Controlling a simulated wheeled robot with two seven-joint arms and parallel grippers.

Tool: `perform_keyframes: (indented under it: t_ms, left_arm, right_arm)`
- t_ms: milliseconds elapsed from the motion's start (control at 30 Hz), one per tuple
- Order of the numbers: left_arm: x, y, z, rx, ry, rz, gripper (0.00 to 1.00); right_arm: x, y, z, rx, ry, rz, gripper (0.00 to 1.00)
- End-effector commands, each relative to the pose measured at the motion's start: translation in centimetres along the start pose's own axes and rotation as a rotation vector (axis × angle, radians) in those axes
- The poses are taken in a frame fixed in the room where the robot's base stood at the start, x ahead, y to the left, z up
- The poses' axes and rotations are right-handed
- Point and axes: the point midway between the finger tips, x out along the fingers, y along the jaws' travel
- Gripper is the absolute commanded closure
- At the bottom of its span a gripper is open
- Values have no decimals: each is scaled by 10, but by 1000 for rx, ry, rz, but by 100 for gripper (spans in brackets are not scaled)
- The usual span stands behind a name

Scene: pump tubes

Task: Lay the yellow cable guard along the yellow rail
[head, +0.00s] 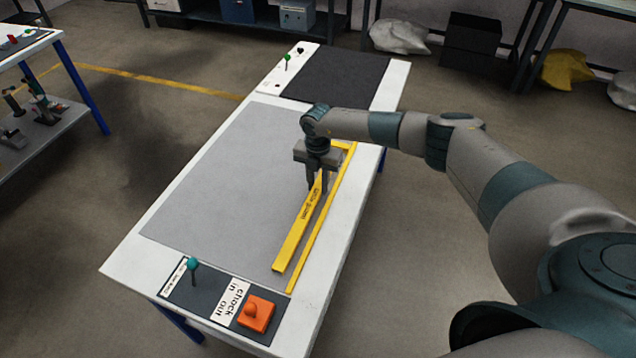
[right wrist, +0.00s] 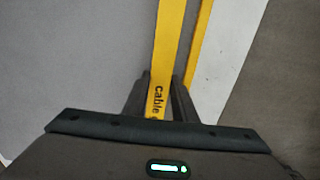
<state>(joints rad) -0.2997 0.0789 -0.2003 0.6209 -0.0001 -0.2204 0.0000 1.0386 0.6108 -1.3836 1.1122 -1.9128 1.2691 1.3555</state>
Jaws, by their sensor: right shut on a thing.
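The yellow cable guard (head: 294,238) is a long flat strip with dark lettering. It lies on or just above the grey mat (head: 215,170), left of the yellow rail (head: 322,223), with a narrow gap that is wider at the near end. The rail is a thin yellow strip along the table's right side, with a short crosspiece at its far end. My right gripper (head: 317,186) points down and is shut on the guard near its far part. The right wrist view shows the guard (right wrist: 168,50) between the fingers (right wrist: 160,88) and the rail (right wrist: 199,45) beside it. My left gripper is out of view.
A dark panel with a green-topped lever (head: 193,265) and an orange block (head: 256,313) sits at the table's near end. A black mat (head: 335,76) and another green-topped lever (head: 286,62) are at the far end. The grey mat's left part is clear.

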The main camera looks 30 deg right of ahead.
Motion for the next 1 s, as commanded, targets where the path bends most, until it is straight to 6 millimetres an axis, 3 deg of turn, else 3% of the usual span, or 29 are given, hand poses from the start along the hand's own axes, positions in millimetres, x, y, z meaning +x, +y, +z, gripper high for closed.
perform_keyframes:
  t_ms: [133,167,200,667,1000]
  left_arm:
    - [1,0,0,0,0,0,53]
    - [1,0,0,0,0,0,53]
    - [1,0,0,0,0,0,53]
    - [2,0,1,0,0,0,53]
    - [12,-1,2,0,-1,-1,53]
  right_arm:
    - [1,0,0,0,0,1,100]
    - [1,0,0,0,0,0,70]
    - [1,0,0,0,0,0,67]
    - [-6,0,0,0,0,2,67]
    - [-51,0,1,-1,-1,3,67]
